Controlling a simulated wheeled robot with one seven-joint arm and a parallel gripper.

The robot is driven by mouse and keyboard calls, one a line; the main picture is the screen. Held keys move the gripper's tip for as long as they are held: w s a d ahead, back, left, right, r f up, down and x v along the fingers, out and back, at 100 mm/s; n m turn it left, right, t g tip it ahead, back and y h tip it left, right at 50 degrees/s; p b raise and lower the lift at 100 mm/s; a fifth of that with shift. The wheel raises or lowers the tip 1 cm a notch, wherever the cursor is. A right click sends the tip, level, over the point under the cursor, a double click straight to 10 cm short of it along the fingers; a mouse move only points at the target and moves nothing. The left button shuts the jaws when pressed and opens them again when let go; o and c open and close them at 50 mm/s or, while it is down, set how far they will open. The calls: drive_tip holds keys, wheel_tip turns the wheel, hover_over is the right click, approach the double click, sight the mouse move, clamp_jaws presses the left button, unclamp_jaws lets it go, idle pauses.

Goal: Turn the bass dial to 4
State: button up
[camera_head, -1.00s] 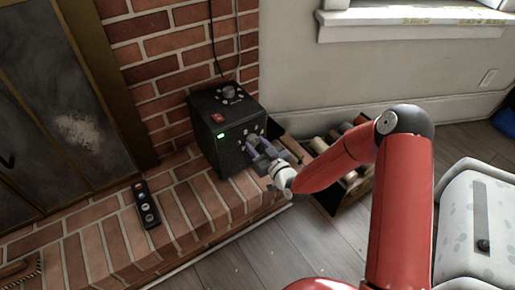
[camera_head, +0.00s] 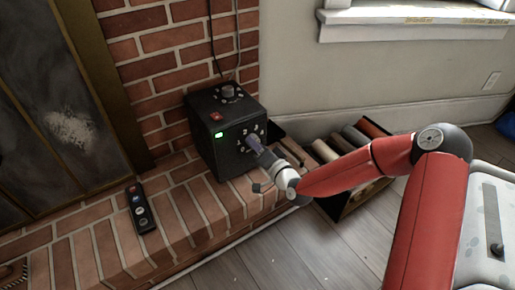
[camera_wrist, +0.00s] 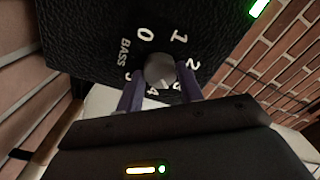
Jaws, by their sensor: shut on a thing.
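The black speaker box (camera_head: 222,155) stands on the brick hearth against the brick wall. In the wrist view, the grey bass dial (camera_wrist: 160,70) is on its face (camera_wrist: 90,30), ringed by white numbers and the word BASS. The 0, 1 and 2 are clear; the 4 is partly visible below the dial. My gripper (camera_wrist: 158,76) is shut on the dial, one finger on each side. I cannot make out a pointer on the dial. In the head view, my gripper (camera_head: 257,147) is at the front face and hides the dial.
A second knob (camera_head: 229,93) and a red switch (camera_head: 216,117) are on the box. A black remote (camera_head: 141,208) lies on the hearth (camera_head: 105,250). A crate (camera_head: 352,206) of logs stands right of the box, close to my arm. Open floor (camera_head: 260,255) lies in front.

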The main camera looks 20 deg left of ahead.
drive_tip(key=shift+m+b, duration=0.5)
drive_tip(key=shift+m, duration=3.7)
drive_tip(key=o, duration=1)
drive_tip(key=shift+d, duration=0.1)
drive_tip(key=v, duration=0.7)
drive_tip(key=shift+s+d+p, duration=0.25)
drive_tip(key=shift+s+p, duration=0.05)
